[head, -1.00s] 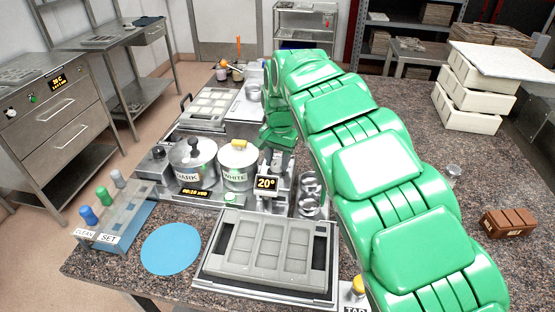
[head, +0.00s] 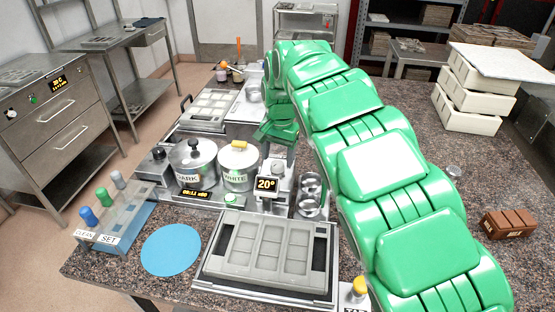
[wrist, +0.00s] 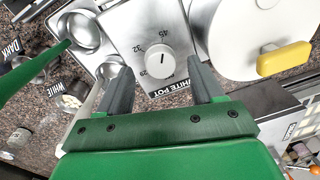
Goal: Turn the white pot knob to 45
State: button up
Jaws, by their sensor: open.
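The white pot knob (wrist: 154,64) is a round white dial with a dark pointer line, on a metal panel labelled WHITE POT. A small display (head: 266,184) beside the pot reads 20°.
The dark pot (head: 194,165) stands left of the white pot. The white pot's lid with its yellow handle (wrist: 284,58) is close to the right finger. Metal cups (wrist: 83,32) lie to the left. A grey mould (head: 270,246) sits in front.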

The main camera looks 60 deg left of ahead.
aim_at(275, 162)
jog(key=shift+d+r, duration=0.1)
jog(key=shift+r, duration=2.7)
jog(key=shift+s+a+f+n+h, duration=0.2)
jog(key=shift+a+n+h, duration=0.15)
jog(key=shift+n, duration=0.65)
jog(key=shift+a+n+t, duration=0.25)
jog(key=shift+n+t, duration=0.15)
jog(key=shift+n, duration=0.3)
jog(key=shift+w, duration=0.1)
jog(key=shift+f, duration=0.15)
jog(key=shift+w+d+f, duration=0.1)
jog(key=shift+f, duration=1.75)
jog(key=shift+w+d+f, duration=0.1)
jog(key=shift+f, duration=1.75)
